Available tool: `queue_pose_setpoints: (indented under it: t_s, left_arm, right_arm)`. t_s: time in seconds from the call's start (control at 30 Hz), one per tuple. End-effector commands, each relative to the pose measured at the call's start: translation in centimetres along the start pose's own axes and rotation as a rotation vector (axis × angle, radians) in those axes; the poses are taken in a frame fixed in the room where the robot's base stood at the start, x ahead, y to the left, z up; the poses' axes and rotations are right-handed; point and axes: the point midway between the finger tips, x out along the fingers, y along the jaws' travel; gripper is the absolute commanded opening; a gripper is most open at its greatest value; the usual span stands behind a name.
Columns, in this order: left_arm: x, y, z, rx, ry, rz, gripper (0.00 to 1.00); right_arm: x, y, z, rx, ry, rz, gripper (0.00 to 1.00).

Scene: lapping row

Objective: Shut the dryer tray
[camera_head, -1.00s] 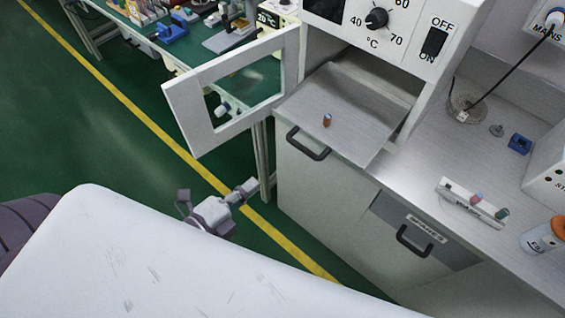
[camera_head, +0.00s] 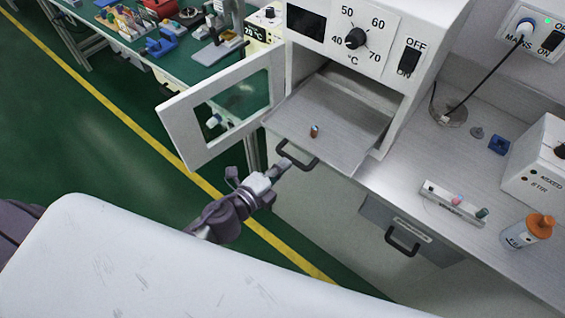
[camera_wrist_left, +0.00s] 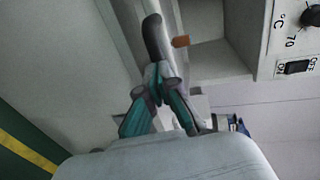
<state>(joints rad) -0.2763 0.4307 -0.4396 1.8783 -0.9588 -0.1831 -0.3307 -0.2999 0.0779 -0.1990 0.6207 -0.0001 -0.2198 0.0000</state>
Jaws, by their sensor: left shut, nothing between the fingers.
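The dryer tray (camera_head: 345,128) is a grey metal sheet pulled out of the white dryer (camera_head: 372,22). A small orange-brown and grey part (camera_head: 314,131) stands on it. The tray's dark handle (camera_head: 298,155) is at its front edge. My left gripper (camera_head: 284,166) is shut with its fingertips right at the handle's left end; I cannot tell whether they touch. In the left wrist view the shut fingers (camera_wrist_left: 158,72) point at the handle (camera_wrist_left: 153,37). The dryer door (camera_head: 222,115) stands swung open to the left. My right gripper is out of view.
On the counter right of the dryer are a white rack (camera_head: 455,203) with small coloured parts, an orange-capped bottle (camera_head: 527,232) and a blue block (camera_head: 499,145). A drawer (camera_head: 410,235) with a dark handle is below. A green-topped bench (camera_head: 200,62) stands behind the door.

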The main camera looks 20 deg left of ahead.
Motion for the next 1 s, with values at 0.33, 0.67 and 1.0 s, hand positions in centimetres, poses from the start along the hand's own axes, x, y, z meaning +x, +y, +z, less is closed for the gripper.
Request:
queue_pose_setpoints:
  t_s: [0.33, 0.67, 1.0]
  left_arm:
    - [0.2, 0.0, 0.0, 0.0, 0.0, 0.0, 0.0]
    - [2.5, -0.7, 0.0, 0.002, 0.0, -0.003, 0.0]
    - [10.8, -2.3, 0.0, 0.0, 0.0, -0.005, 0.0]
  right_arm:
    - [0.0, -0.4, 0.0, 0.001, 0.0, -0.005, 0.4]
    - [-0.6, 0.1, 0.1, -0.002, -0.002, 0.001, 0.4]
    - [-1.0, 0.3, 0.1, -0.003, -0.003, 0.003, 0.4]
